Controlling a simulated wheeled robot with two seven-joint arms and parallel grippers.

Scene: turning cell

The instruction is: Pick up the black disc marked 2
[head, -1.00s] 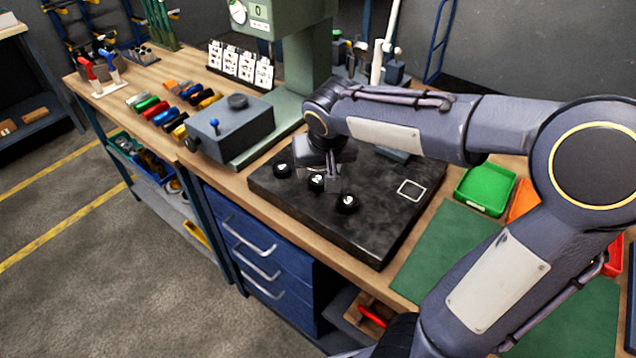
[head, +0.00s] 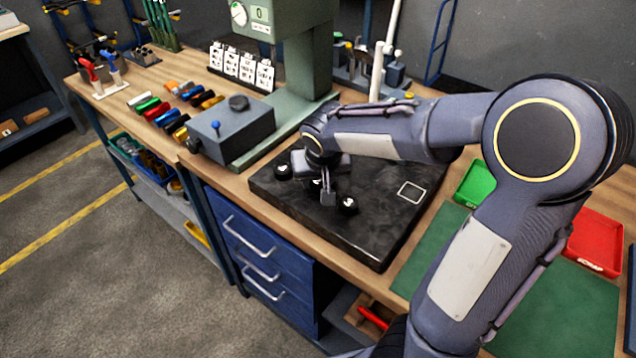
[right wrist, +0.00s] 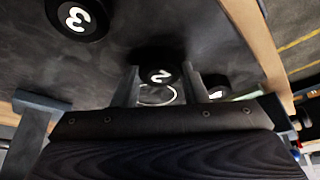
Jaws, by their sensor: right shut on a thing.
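The black disc marked 2 (right wrist: 160,72) is between the two fingers of my right gripper (right wrist: 163,90) in the right wrist view. In the head view that gripper (head: 323,190) is low over the dark plate and mostly hides the disc (head: 316,184). The fingers are shut on the disc. I cannot tell whether it is clear of the plate. A black disc marked 3 (right wrist: 77,17) lies to one side, and another black disc (right wrist: 217,86), partly behind a finger, lies on the other. These flank the gripper in the head view (head: 348,205), (head: 283,172). My left gripper is not in view.
The dark plate (head: 370,245) has a light square outline (head: 411,191) at its right. A grey block with a blue knob (head: 232,128) stands left of the plate. A green tray (head: 474,186), a red tray (head: 597,243) and a green mat (head: 575,310) are at right.

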